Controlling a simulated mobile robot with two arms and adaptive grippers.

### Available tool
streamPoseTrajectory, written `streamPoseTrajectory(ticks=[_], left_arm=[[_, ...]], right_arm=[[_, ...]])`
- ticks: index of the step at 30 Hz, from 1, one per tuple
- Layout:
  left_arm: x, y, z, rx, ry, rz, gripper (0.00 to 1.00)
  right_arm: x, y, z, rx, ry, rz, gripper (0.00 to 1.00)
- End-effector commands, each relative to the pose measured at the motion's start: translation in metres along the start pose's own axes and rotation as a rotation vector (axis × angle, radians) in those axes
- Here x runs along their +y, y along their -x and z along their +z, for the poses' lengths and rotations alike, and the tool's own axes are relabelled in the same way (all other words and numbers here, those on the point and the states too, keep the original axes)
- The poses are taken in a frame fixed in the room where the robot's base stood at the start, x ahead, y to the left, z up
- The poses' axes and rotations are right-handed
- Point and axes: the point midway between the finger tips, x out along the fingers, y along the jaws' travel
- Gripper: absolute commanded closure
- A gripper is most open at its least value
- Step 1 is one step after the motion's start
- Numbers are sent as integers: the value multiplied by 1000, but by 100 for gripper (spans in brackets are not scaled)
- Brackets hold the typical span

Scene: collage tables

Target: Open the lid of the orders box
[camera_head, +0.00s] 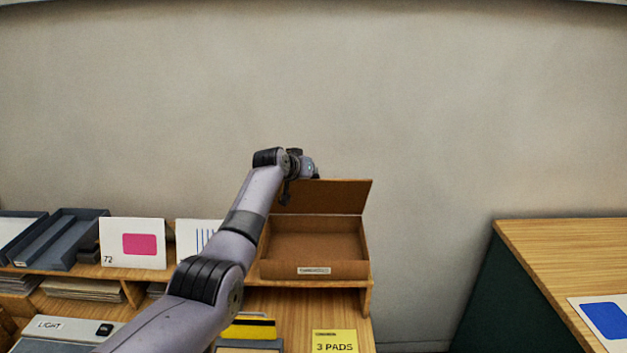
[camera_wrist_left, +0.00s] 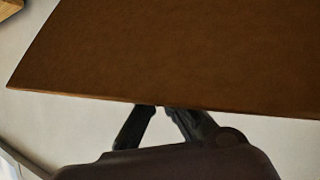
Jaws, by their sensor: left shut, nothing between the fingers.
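The orders box (camera_head: 314,270) is a brown open-topped box on the shelf, with a small white label on its front. Its lid (camera_head: 335,196) stands raised at the back, close to upright, and the inside looks empty. My left gripper (camera_head: 287,192) is at the lid's left edge, shut and empty. In the left wrist view the lid (camera_wrist_left: 180,50) fills the upper part as a brown panel. The left gripper's dark fingers (camera_wrist_left: 163,112) reach to its lower edge there; I cannot tell whether they touch it. My right gripper is not in view.
A card with a pink shape (camera_head: 133,243), a card with blue lines (camera_head: 197,238) and dark trays (camera_head: 66,238) stand left of the box. A yellow note (camera_head: 334,342) lies below it. Another table (camera_head: 560,258) is at the right, across a gap.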

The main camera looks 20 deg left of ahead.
Motion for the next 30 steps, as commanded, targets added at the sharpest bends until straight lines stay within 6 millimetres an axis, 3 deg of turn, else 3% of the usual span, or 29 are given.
streamPoseTrajectory(ticks=[1, 8, 18, 30], left_arm=[[8, -1, 2, -2, -2, 10, 97], [8, -1, 2, -2, -4, 10, 82], [7, -1, 2, -3, -5, 9, 59], [7, 2, 2, -3, -5, 9, 59]], right_arm=[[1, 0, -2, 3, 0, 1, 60], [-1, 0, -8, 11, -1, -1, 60], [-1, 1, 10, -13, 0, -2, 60], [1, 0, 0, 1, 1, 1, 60]])
